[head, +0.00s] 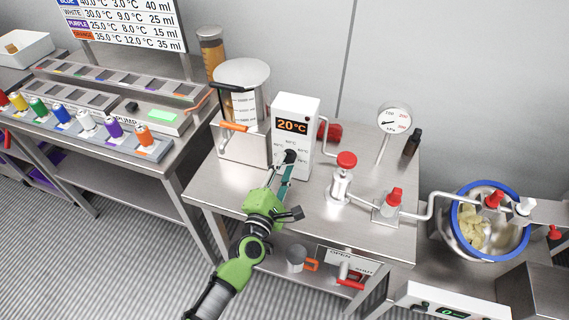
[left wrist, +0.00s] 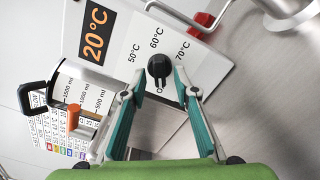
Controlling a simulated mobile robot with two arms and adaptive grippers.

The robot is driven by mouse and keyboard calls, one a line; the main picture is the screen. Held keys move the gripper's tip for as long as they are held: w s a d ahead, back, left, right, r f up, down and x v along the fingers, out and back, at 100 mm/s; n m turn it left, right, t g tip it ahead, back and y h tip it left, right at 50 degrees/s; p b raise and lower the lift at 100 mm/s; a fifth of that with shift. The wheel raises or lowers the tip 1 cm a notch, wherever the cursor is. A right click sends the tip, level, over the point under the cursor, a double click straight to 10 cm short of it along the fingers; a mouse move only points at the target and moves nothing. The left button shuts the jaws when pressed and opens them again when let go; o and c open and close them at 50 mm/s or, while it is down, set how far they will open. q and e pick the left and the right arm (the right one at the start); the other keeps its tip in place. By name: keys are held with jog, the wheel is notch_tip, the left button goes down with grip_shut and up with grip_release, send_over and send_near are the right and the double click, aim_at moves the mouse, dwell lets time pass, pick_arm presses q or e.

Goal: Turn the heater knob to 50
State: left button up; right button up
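The heater (head: 296,125) is a white box on the steel table, and its orange display reads 20 °C. Its black knob (head: 290,156) is on the lower front face. In the left wrist view the knob (left wrist: 158,69) is surrounded by labels, with 50 °C, 60 °C and 70 °C readable; a lower label is partly hidden. My left gripper (head: 284,172) is right in front of the knob. Its two teal fingers (left wrist: 157,78) are apart, one on each side of the knob, with gaps showing; I see no grip on it. My right gripper is not in view.
Red-topped valves and pipes (head: 341,182) are on the right, with a pressure gauge (head: 394,120) behind. A bowl with a blue rim (head: 489,260) is farther right.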

pick_arm(q)
jog(key=shift+w+d, duration=0.15)
jog(key=shift+w, duration=0.35)
grip_shut()
